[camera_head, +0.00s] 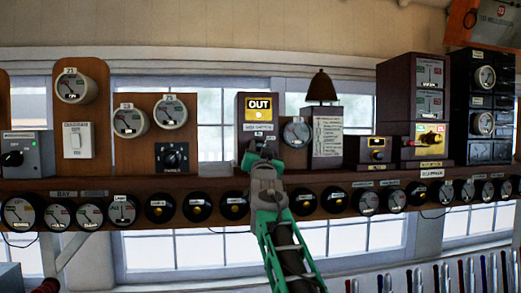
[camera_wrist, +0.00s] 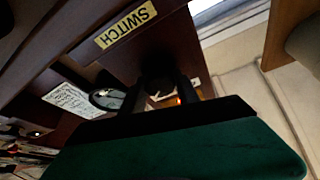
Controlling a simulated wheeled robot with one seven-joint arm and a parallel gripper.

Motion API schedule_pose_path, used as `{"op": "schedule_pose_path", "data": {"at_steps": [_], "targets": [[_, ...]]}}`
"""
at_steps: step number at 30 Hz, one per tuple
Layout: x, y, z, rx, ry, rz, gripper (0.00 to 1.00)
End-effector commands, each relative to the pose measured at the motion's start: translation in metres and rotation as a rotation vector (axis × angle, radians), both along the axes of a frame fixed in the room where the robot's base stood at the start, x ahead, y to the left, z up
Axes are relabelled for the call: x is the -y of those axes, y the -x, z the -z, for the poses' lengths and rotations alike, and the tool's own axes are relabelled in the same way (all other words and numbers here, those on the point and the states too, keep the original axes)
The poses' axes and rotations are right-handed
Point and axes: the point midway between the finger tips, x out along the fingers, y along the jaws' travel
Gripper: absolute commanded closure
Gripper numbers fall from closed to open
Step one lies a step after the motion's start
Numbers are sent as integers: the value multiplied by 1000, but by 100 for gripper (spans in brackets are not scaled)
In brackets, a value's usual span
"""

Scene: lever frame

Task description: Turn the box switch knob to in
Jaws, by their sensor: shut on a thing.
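The box switch (camera_head: 243,107) is a dark brown box on the shelf, with a yellow sign (camera_head: 258,107) reading "OUT". My gripper (camera_head: 262,152) reaches up to the lower front of this box and covers the knob in the head view. The dark knob (camera_wrist: 156,66) shows dimly between the two dark fingers of my gripper (camera_wrist: 160,84). The fingers are shut on the knob. The knob's exact angle is too dark to tell.
A round gauge (camera_head: 295,133) stands close to the right of the box, then a box with a bell (camera_head: 321,88) on top. A row of gauges and black knobs (camera_head: 196,207) lines the shelf front below. Coloured levers (camera_head: 450,277) stand at the lower right.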

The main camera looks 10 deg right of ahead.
Motion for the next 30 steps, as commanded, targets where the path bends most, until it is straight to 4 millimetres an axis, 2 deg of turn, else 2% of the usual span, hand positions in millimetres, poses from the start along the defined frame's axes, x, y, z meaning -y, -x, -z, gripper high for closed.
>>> {"op": "schedule_pose_path", "data": {"at_steps": [1, 10, 20, 30], "targets": [[0, 0, 0, 0, 0, 0, 76], [0, 0, 0, 0, 0, 0, 100], [1, 0, 0, 0, 31, 0, 100], [2, 1, 0, 0, 227, 2, 100]]}}
